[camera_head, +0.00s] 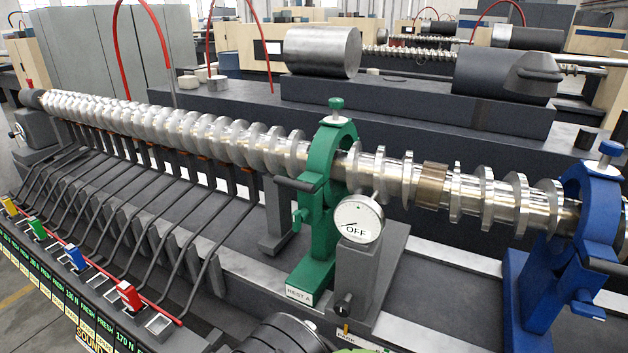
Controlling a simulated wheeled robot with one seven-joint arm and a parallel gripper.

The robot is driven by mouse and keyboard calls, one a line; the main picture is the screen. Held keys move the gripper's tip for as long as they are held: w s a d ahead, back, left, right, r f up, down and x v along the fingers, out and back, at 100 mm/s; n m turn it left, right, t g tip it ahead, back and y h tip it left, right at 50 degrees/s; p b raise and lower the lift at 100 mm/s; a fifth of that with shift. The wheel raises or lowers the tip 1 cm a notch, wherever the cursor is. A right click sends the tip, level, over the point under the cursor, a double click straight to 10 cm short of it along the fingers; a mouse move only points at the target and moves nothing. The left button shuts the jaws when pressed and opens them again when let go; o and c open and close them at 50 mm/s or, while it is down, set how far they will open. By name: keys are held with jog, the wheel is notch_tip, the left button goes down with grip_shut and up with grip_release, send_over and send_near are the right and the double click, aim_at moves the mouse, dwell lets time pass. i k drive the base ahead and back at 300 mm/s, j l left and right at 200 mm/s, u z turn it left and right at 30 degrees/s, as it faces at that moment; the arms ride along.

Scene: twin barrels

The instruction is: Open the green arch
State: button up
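The green arch (322,200) stands upright around the long silver shaft (225,135), right of the picture's middle. Its top passes over the shaft and looks closed. A green knob (336,104) on a pale collar sits on top. A black bar handle (294,184) sticks out to its left, with a green side screw (299,218) lower down. Its foot carries a "REST A" label (299,294). My gripper cannot be made out in this view. A dark rounded part at the bottom edge may be mine; I cannot tell.
A dial (358,219) reading "OFF" stands on a grey post just right of the green arch. A similar blue arch (582,215) holds the shaft at far right. Several bent dark rods and coloured switches line the left front. A metal cylinder (323,51) lies behind.

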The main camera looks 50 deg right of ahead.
aim_at(332, 135)
jog(key=z, duration=1.45)
